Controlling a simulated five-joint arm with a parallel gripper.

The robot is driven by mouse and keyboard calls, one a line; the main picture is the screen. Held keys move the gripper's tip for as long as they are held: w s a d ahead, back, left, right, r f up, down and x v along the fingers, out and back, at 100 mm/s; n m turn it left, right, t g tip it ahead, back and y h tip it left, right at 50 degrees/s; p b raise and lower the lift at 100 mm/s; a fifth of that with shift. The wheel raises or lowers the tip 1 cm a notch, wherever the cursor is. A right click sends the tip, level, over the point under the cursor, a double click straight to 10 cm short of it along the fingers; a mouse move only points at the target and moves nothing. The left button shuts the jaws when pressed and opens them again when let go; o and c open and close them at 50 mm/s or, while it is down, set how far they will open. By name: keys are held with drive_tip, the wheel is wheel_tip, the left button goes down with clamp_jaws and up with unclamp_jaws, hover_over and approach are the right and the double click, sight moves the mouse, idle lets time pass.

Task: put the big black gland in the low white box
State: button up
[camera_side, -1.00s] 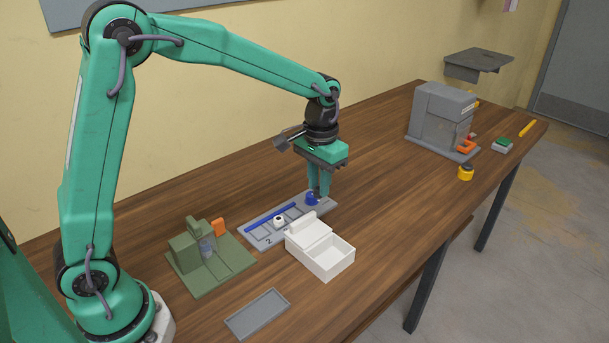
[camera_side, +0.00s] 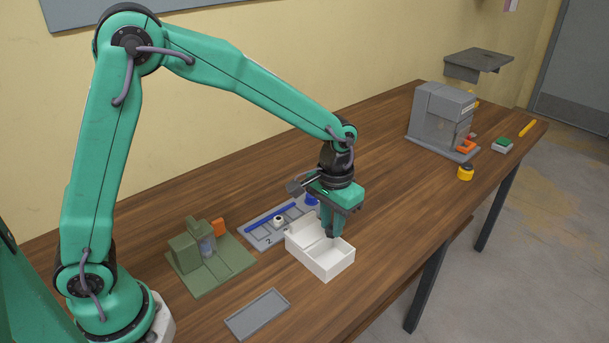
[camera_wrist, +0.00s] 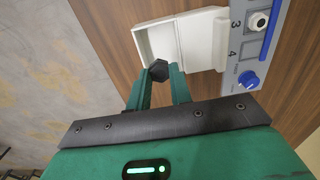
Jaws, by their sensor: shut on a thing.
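The big black gland (camera_wrist: 158,70) is a dark hexagonal piece held between the fingertips of my gripper (camera_wrist: 158,78) in the wrist view. My gripper (camera_side: 331,233) is shut on it, over the low white box (camera_side: 328,268) in the side view. The gland is hard to make out there. The box is open on top, with a raised white part at its back that my gripper partly covers. The box also shows in the wrist view (camera_wrist: 141,44), just beyond the gland. I cannot tell how high the gland is above the box floor.
A grey numbered tray (camera_side: 262,238) behind the box holds a blue bar, a white gland (camera_side: 279,218) and a blue piece (camera_wrist: 248,80). A green fixture (camera_side: 208,262) stands left, a flat grey tray (camera_side: 258,314) in front. A grey machine (camera_side: 441,118) stands far right.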

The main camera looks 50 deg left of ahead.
drive_tip(key=shift+f, duration=0.2)
drive_tip(key=shift+f, duration=4.05)
drive_tip(key=shift+f, duration=0.1)
drive_tip(key=o, duration=0.8)
drive_tip(key=shift+o, duration=0.3)
